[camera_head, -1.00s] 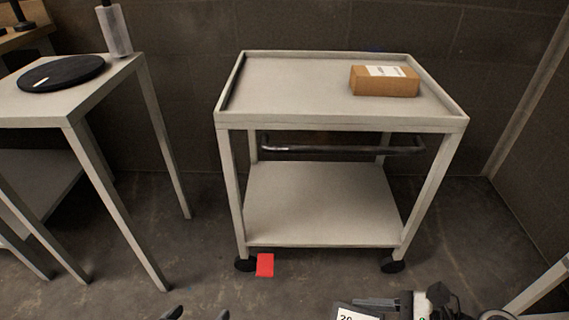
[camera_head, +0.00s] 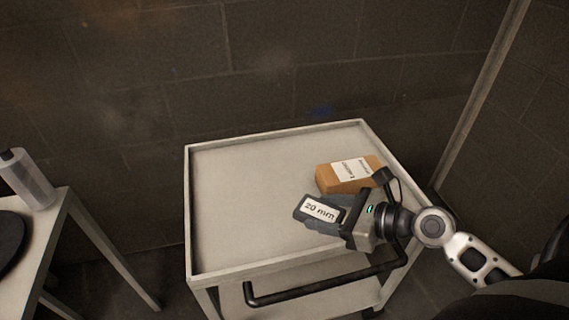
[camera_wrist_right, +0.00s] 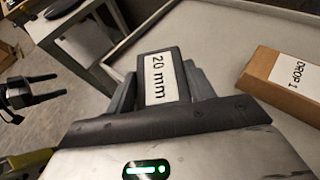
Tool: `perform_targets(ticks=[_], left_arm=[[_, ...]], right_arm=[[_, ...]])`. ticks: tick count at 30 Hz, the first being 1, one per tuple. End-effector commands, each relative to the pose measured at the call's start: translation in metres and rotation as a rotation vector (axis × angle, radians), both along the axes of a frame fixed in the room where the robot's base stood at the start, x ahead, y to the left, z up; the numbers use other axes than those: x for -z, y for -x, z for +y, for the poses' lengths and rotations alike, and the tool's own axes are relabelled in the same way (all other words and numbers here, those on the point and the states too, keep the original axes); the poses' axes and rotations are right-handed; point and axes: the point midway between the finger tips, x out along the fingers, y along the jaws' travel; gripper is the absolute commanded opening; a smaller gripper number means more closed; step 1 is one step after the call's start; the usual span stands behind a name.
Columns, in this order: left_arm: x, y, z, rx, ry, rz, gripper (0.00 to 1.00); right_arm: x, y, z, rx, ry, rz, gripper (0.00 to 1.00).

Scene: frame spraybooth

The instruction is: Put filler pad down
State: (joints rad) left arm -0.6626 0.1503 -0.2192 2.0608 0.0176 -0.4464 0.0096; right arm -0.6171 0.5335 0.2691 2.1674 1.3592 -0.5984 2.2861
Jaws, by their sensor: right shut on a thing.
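The filler pad (camera_head: 316,206) is a dark grey block with a white "20 mm" label. My right gripper (camera_head: 333,217) is shut on it and holds it over the front right part of the cart's top tray (camera_head: 245,200). In the right wrist view the pad (camera_wrist_right: 163,78) stands between the two fingers (camera_wrist_right: 163,92). I cannot tell whether the pad touches the tray. My left gripper is not in the head view; dark open fingers (camera_wrist_right: 30,92) at the left of the right wrist view look like it.
A cardboard box (camera_head: 345,176) with a white label lies on the tray just behind the pad; the label reads "DROP 1" in the wrist view (camera_wrist_right: 285,82). The tray has a raised rim, and its left half is clear. A side table with a bottle (camera_head: 28,180) stands at left.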

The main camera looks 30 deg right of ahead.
Motion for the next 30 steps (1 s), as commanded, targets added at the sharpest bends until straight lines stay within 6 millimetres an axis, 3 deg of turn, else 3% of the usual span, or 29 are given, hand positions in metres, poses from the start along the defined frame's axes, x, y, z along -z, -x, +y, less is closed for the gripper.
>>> perform_targets(ticks=[5, 14, 18, 30], left_arm=[[0.002, 0.001, 0.0, 0.0, -0.002, 0.001, 1.0], [0.008, -0.001, -0.002, -0.004, 0.015, -0.007, 1.0], [0.014, -0.002, -0.004, -0.009, 0.038, -0.018, 1.0], [0.018, -0.005, -0.006, -0.015, 0.066, -0.032, 1.0]], right_arm=[[0.007, -0.023, 0.002, 0.007, 0.0, -0.003, 0.33], [0.042, -0.097, 0.012, 0.006, 0.0, -0.003, 0.33], [0.074, -0.116, 0.015, 0.007, -0.001, -0.001, 0.33], [0.107, -0.14, 0.019, 0.005, -0.001, 0.003, 0.33]])
